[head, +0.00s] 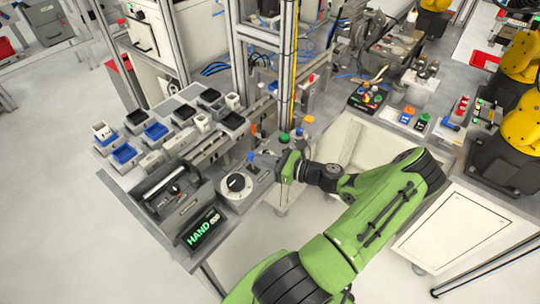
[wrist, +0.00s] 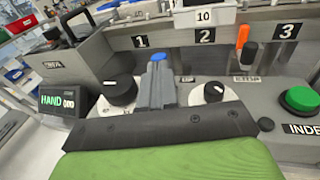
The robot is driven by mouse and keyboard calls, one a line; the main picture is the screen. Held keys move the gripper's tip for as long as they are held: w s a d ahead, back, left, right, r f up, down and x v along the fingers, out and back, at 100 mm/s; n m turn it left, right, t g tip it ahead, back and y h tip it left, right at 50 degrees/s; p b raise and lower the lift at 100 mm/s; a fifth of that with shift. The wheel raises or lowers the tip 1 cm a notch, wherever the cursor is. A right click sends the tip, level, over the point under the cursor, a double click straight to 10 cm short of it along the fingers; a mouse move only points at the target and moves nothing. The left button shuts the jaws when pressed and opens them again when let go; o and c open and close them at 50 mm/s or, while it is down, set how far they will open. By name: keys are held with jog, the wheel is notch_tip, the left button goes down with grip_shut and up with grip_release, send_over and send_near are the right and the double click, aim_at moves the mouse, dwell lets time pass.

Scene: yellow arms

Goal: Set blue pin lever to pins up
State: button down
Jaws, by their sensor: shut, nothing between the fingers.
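The blue pin lever shows as a blue tip (wrist: 158,56) in the wrist view, just beyond my gripper's fingertips; its shaft is hidden behind the fingers. It also shows in the head view as a small blue spot (head: 250,156) at the gripper's left end. My gripper (wrist: 157,72) is shut and empty, its grey fingers close together in front of the lever. Whether they touch it, I cannot tell. In the head view my gripper (head: 264,160) reaches left over the panel. An "UP" label (wrist: 187,80) is right of the fingers. The lever's tilt is unclear.
An orange lever (wrist: 243,36) stands farther right, with a green button (wrist: 300,99) beyond. A lit HAND display (head: 203,227) sits at the panel's front. Numbered plates line the back.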

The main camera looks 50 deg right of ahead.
jog(key=g+p, duration=0.1)
jog(key=p, duration=0.1)
jog(key=w+r+g+p, duration=0.1)
jog(key=p, duration=0.1)
jog(key=shift+w+a+r+h, duration=0.1)
jog(key=shift+w+r+h, duration=0.2)
jog(key=shift+f+m, duration=0.3)
jog(key=shift+f, duration=0.15)
jog(key=shift+r+p, duration=0.85)
